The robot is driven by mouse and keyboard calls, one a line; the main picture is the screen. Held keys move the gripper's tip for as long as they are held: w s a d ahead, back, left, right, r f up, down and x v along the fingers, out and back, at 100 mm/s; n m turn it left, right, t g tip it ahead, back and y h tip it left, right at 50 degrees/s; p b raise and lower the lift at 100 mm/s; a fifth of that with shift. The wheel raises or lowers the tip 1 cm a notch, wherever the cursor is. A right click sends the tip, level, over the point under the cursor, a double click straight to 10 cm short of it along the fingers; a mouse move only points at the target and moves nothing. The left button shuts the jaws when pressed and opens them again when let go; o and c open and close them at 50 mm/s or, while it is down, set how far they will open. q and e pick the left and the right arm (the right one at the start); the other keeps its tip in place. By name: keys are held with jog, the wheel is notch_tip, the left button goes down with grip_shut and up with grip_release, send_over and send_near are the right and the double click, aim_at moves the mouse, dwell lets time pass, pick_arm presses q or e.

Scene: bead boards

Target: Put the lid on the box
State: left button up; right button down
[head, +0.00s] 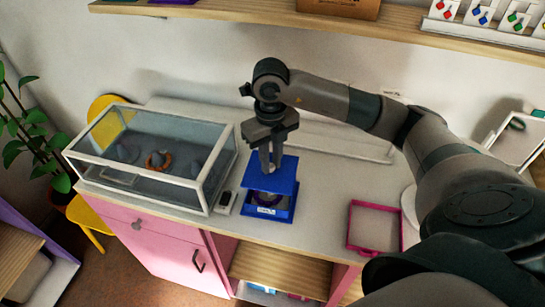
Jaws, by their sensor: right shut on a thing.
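The blue box (283,213) stands on the counter near its front edge, right of the glass case. A small white label shows on its front, and something round and dark, partly hidden, shows inside. The blue lid (284,172) is above the box, with a gap between them at the front. My right gripper (269,163) points down from above and is shut on the lid at its top. Whether the lid's back edge touches the box is hidden. My left gripper is not in view.
A glass display case (204,189) stands close on the left, with a small dark device (226,199) between it and the box. A pink tray (373,206) lies to the right. A wooden shelf (400,37) runs above. The counter between box and pink tray is clear.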

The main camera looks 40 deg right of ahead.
aim_at(271, 176)
jog(key=shift+f, duration=0.25)
jog(key=shift+f+b, duration=0.35)
jog(key=shift+f, duration=0.1)
jog(key=shift+f+b, duration=0.6)
jog(key=shift+f, duration=0.75)
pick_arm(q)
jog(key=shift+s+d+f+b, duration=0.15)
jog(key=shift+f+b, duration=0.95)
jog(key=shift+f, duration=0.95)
pick_arm(e)
jog(key=shift+f, duration=1.15)
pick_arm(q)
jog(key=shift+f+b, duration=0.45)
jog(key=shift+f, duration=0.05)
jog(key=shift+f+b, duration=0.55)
pick_arm(e)
jog(key=shift+f, duration=0.4)
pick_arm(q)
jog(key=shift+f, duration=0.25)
